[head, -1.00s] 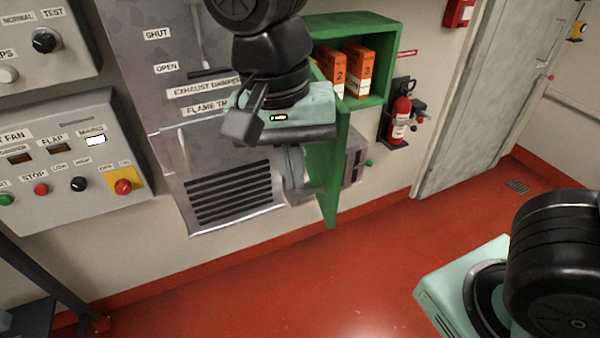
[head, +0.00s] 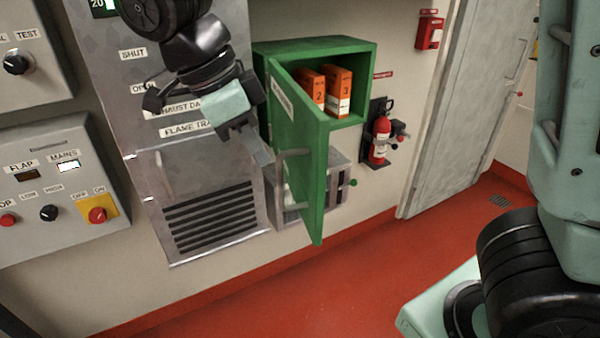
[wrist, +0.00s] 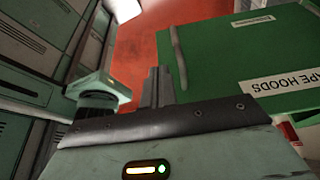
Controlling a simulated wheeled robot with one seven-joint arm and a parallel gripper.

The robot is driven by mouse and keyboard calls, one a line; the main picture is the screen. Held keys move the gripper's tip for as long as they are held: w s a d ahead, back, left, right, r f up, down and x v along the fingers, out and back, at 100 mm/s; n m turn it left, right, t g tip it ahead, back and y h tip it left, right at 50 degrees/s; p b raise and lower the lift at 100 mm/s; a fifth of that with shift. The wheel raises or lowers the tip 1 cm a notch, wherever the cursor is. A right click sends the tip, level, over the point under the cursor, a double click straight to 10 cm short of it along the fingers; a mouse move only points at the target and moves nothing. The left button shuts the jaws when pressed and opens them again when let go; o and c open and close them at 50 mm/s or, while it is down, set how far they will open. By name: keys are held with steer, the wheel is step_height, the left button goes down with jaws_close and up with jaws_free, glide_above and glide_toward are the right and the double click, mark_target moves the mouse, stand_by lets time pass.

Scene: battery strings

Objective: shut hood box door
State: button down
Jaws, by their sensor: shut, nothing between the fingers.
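The green hood box (head: 372,60) is on the wall, its front open. Its green door (head: 305,135) stands swung out toward me, hinged at the box's left side. The door's labelled outer face and grey handle (head: 292,152) face left. My gripper (head: 263,152) is just left of the door, on its outer side, fingers pointing down toward the handle. In the wrist view, the shut, empty fingers (wrist: 156,88) are left of the door (wrist: 225,65) and its handle (wrist: 178,48). I cannot tell whether they touch the door.
Orange boxes (head: 338,92) stand inside the hood box. A grey unit (head: 340,180) is behind the door's lower part, beside a louvred panel (head: 210,215). A fire extinguisher (head: 381,138) hangs to the right. The red floor (head: 330,290) in front is clear.

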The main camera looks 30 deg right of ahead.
steer(key=s+d+f+p, duration=0.1)
steer(key=d+f, duration=0.5)
steer(key=shift+s+d+p, duration=0.2)
steer(key=shift+p, duration=0.1)
steer(key=shift+f, duration=0.1)
